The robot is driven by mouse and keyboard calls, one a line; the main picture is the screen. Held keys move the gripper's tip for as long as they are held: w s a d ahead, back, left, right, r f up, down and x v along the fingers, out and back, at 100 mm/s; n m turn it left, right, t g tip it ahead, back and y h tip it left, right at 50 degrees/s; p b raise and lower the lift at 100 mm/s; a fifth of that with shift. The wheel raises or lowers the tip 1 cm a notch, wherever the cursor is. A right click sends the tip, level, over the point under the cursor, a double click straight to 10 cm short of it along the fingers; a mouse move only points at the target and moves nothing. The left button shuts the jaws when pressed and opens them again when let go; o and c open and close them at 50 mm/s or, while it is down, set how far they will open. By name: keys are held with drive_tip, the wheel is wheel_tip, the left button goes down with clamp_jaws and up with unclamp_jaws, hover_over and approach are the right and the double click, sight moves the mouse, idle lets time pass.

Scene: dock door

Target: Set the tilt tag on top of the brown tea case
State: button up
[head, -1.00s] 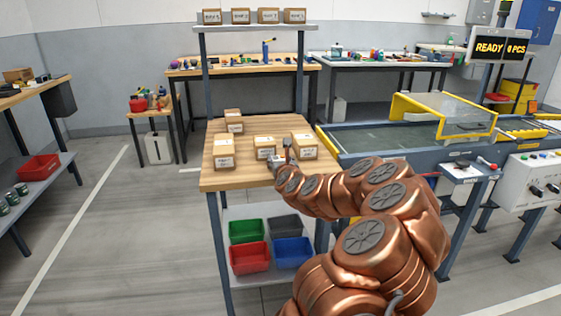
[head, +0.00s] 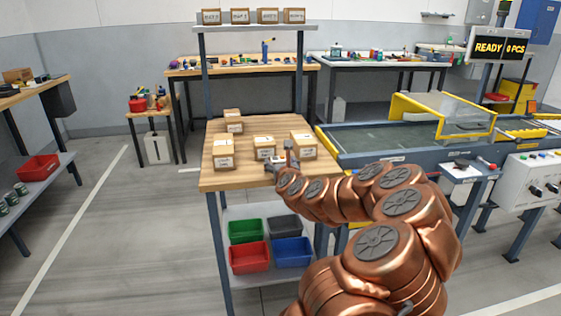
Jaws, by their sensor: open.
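Several brown cartons with white labels stand on the wooden bench (head: 240,180): one at the left (head: 223,155), one in the middle (head: 263,146), one at the right (head: 304,147) and one farther back (head: 233,122). The labels are too small to read, so I cannot tell which is the tea case. My gripper (head: 279,160) is open at the bench's front right, just in front of the middle and right cartons. Its fingers hide part of them. I cannot make out the tilt tag.
Small cartons (head: 239,17) line the shelf above the bench. Coloured bins (head: 249,257) sit on the lower shelf. A conveyor with a yellow-framed guard (head: 440,118) adjoins the bench's right side. The front left of the bench top is clear.

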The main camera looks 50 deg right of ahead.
drive_tip(key=b+v, duration=0.6)
drive_tip(key=v, duration=0.4)
idle(0.4)
